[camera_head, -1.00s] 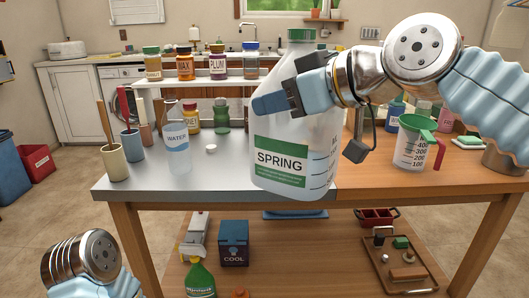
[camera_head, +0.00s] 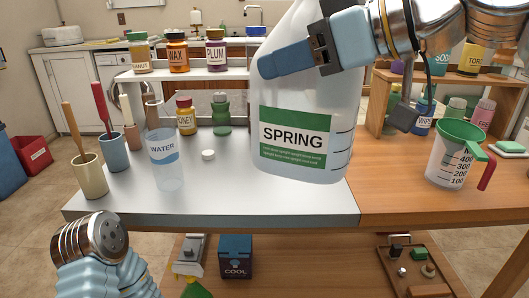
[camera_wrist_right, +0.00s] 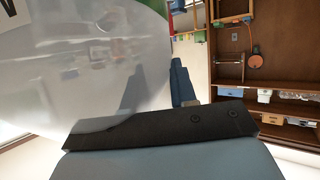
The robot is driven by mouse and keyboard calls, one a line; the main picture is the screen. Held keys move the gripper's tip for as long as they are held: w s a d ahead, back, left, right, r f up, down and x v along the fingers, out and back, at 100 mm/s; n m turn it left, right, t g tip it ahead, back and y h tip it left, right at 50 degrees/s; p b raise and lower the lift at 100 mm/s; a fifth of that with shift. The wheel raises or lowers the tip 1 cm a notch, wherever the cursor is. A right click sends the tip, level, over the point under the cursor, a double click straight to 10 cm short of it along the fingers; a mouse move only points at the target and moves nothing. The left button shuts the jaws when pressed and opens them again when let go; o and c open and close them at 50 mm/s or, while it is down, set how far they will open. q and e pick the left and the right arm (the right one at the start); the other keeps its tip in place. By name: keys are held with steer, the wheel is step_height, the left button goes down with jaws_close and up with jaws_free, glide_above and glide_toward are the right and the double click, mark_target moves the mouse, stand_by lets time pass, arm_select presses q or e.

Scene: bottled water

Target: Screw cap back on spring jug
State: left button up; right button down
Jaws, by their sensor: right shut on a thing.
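The clear spring jug (camera_head: 300,165), with a green and white SPRING label, is upright in the head view, its top cut off by the frame. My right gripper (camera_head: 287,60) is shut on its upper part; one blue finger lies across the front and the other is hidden. In the wrist view the jug (camera_wrist_right: 80,65) fills the upper left. I cannot tell whether its base touches the table. A small white cap (camera_head: 208,155) lies on the table left of the jug. Of my left arm only a wrist link shows, at bottom left.
A clear WATER bottle (camera_head: 163,172) and cups with brushes (camera_head: 90,178) stand on the grey table (camera_head: 230,205) to the left. A honey jar (camera_head: 186,117) and a green bottle (camera_head: 221,125) stand behind. A measuring jug with green funnel (camera_head: 452,160) stands right. The grey table's front is clear.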

steer(key=w+a+f, duration=0.1)
steer(key=w, duration=0.1)
steer(key=w+a+f, duration=0.1)
steer(key=w, duration=0.2)
steer(key=w+a+f, duration=0.1)
steer(key=w, duration=0.1)
steer(key=shift+w+f+p, duration=0.25)
steer(key=shift+f+p, duration=0.05)
steer(key=shift+p, duration=0.05)
steer(key=shift+w+a+f+b, duration=0.15)
steer(key=shift+w+a+f, duration=0.1)
steer(key=shift+w+f, duration=0.6)
steer(key=shift+w+a+f+b, duration=0.2)
steer(key=shift+w+f, duration=0.3)
steer(key=shift+f, duration=0.5)
steer(key=shift+a+f, duration=0.1)
steer(key=shift+f, duration=0.05)
steer(key=shift+w+a+f+b, duration=0.1)
steer(key=shift+w+f, duration=0.15)
steer(key=shift+f, duration=0.55)
steer(key=shift+w+a+f+b, duration=0.1)
steer(key=shift+w+f, duration=0.15)
steer(key=shift+f, duration=0.5)
steer(key=shift+w+a+f+b, duration=0.1)
steer(key=shift+w+f, duration=0.15)
steer(key=shift+f, duration=0.7)
steer(key=c, duration=1.4)
jaws_free()
steer(key=shift+f, duration=0.1)
steer(key=o, duration=0.5)
